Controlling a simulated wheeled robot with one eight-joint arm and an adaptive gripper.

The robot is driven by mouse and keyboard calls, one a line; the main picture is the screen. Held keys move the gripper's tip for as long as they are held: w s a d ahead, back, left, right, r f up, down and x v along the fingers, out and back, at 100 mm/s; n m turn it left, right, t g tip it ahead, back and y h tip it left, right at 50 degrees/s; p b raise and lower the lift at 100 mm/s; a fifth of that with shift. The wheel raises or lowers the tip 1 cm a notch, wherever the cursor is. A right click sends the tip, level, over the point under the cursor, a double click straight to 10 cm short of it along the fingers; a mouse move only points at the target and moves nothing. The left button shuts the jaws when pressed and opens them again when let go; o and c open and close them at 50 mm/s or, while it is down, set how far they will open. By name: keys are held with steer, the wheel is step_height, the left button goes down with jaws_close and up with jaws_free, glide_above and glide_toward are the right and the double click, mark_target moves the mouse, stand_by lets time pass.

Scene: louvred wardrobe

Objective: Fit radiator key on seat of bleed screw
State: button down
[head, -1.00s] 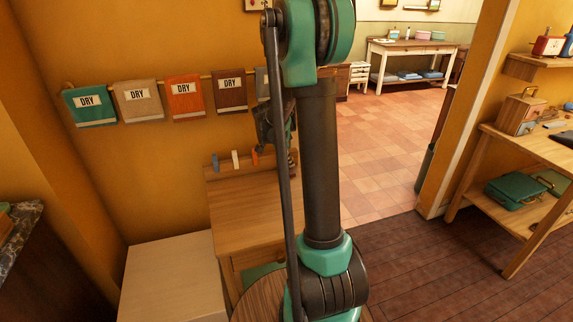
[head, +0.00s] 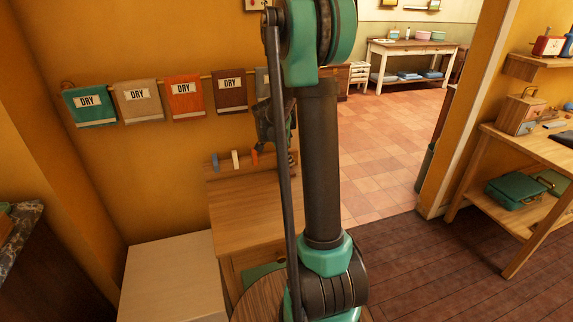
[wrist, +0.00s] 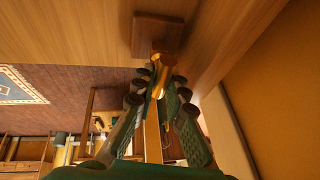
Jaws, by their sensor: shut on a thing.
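In the wrist view my gripper (wrist: 160,88) is shut on a brass-coloured key (wrist: 152,132). The key has a long flat bar running back between the fingers and a round barrel (wrist: 161,66) standing out past the fingertips. The barrel's far end is close to a dark brown block (wrist: 157,34) on a wooden surface. I cannot tell whether they touch. No bleed screw or seat can be made out clearly. In the head view my arm hides most of the gripper and the key.
A wooden cabinet (head: 253,212) with coloured pegs (head: 236,160) at its back stands against the yellow wall, beside a pale box (head: 172,275). Several "DRY" cloths (head: 185,93) hang above. A wooden bench (head: 528,205) stands at right. The tiled floor beyond the doorway is open.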

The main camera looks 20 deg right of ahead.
steer(key=shift+r, duration=1.45)
steer(key=shift+s+d, duration=0.1)
